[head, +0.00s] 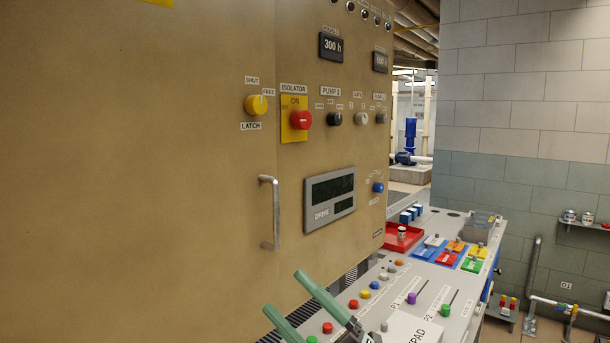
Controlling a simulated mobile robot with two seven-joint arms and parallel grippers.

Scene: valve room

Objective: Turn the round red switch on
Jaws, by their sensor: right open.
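The round red switch (302,120) sits on a yellow plate (294,136) on the tan cabinet front, under an "ISOLATOR" label. "ON" is printed at the top of the plate. A small pale mark shows on the knob; I cannot read its direction for sure. My right gripper (284,294) shows at the bottom of the head view, its two green fingers spread apart with nothing between them. It is well below the switch, in front of the cabinet's lower part, and not touching the switch. My left gripper is not in view.
A yellow latch knob (257,105) is left of the switch, and a black knob (334,119) is right of it. A metal door handle (270,212) and a drive display (330,199) stick out below. A grey console (432,288) with buttons stands at lower right.

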